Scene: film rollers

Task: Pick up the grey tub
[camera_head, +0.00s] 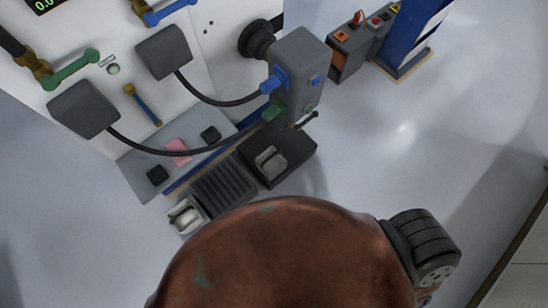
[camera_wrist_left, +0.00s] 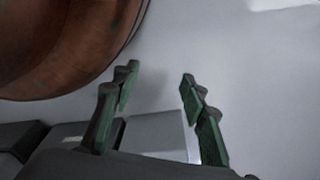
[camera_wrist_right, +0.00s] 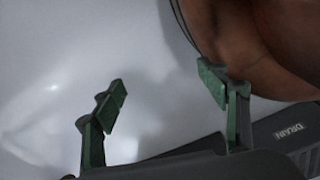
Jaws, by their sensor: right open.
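I cannot tell for sure which thing is the grey tub. In the head view a small light-grey metal piece (camera_head: 185,215) sits at the near left end of a ribbed dark tray, and a similar grey piece (camera_head: 270,160) sits on the black base of the grey upright unit. My left gripper (camera_wrist_left: 160,88) is open in the left wrist view, with a grey box-like surface (camera_wrist_left: 160,135) showing low between its fingers. My right gripper (camera_wrist_right: 163,80) is open in the right wrist view, with nothing between its fingers. Neither gripper shows in the head view.
A large brown rounded body (camera_head: 280,255) fills the near middle and hides what lies behind it. A black ribbed part (camera_head: 425,240) adjoins its right side. A dark piece marked DRAIN (camera_wrist_right: 290,132) shows low right. Cables and handles line the white panel (camera_head: 205,75).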

